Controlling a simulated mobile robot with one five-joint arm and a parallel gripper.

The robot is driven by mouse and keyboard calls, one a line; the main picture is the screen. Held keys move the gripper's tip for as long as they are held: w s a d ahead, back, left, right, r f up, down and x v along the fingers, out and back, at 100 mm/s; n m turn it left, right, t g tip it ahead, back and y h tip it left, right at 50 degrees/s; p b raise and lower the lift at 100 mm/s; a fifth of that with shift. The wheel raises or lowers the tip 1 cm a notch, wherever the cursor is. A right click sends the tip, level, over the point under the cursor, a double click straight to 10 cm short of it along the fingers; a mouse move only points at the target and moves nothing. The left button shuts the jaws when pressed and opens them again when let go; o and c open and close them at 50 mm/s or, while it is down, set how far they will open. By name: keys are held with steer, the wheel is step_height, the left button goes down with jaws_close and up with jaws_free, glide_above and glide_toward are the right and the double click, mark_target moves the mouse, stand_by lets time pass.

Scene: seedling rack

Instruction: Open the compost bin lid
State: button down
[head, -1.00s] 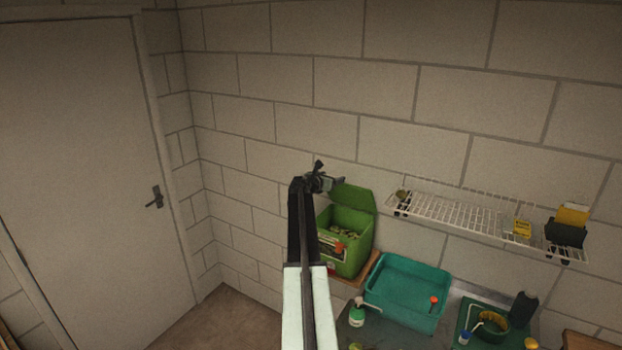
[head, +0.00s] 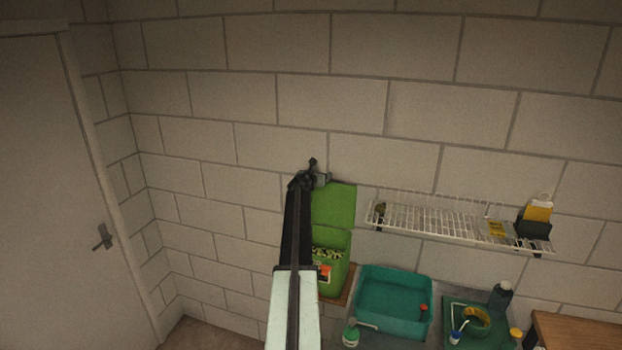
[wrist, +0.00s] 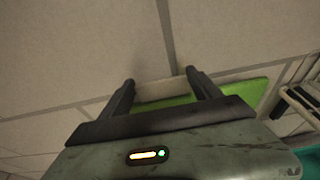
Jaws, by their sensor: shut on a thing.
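The green compost bin (head: 339,275) stands against the block wall, with dark and pale scraps showing inside and an orange-and-white label on its front. Its green lid (head: 336,206) is raised and stands up at the back of the bin, near the wall. My gripper (head: 323,180) is at the lid's top edge. In the wrist view, my gripper (wrist: 160,92) has its two dark fingers around a pale bar (wrist: 160,88) along the edge of the green lid (wrist: 238,94). My arm hides the left part of the bin.
A white wire shelf (head: 450,223) with small items is on the wall to the right. Below it are a teal tub (head: 362,315), a white-and-green bottle (head: 351,334) and a green tray (head: 449,325). A door (head: 45,200) is at the left.

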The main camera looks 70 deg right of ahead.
steer(key=shift+w+d+r, duration=0.1)
steer(key=shift+d, duration=0.2)
steer(key=shift+c, duration=1.2)
jaws_free()
steer(key=shift+o, duration=0.6)
steer(key=shift+a+r, duration=0.15)
steer(key=shift+a, duration=0.1)
steer(key=shift+d, duration=0.1)
steer(key=f+p+v, duration=0.1)
steer(key=f+v, duration=0.2)
steer(key=v, duration=1.3)
steer(key=shift+a, duration=0.7)
